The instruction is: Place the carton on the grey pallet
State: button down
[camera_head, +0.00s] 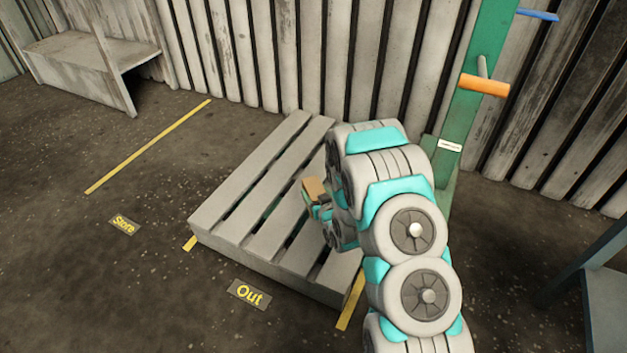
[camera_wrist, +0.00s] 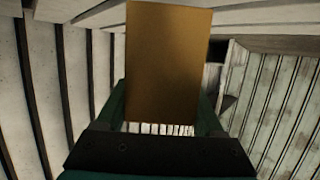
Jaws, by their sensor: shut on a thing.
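The carton (camera_head: 314,188) is a small brown box, partly hidden behind my arm in the head view. In the wrist view the carton (camera_wrist: 168,60) stands large between the two dark green fingers of my gripper (camera_wrist: 165,108). My gripper (camera_head: 319,207) is shut on it. The grey pallet (camera_head: 250,205) is slatted and lies on the floor. In the head view the carton and gripper appear over its right part. I cannot tell the gap between carton and slats. My arm hides the pallet's right side.
A yellow "Out" label (camera_head: 249,294) and a "Store" label (camera_head: 124,224) mark the floor, with yellow lines. A green post (camera_head: 471,85) with an orange peg (camera_head: 484,86) stands behind my arm. A grey bench (camera_head: 90,55) is at back left. The pallet's left slats are bare.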

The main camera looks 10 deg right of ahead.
jog(key=shift+s+d+f, duration=0.1)
jog(key=shift+d+f, duration=0.15)
jog(key=shift+f, duration=0.3)
jog(key=shift+w+f, duration=0.1)
jog(key=shift+w, duration=0.15)
jog(key=shift+d+b+x, duration=0.1)
jog(key=shift+d+x, duration=0.15)
jog(key=shift+x, duration=2.4)
jog(key=shift+d+b+x, duration=0.1)
jog(key=shift+d+x, duration=0.2)
jog(key=shift+x, duration=2.35)
jog(key=shift+d+b+x, duration=0.1)
jog(key=shift+d+x, duration=0.15)
jog(key=shift+x, duration=2.45)
grip_release()
jog(key=shift+f, duration=0.15)
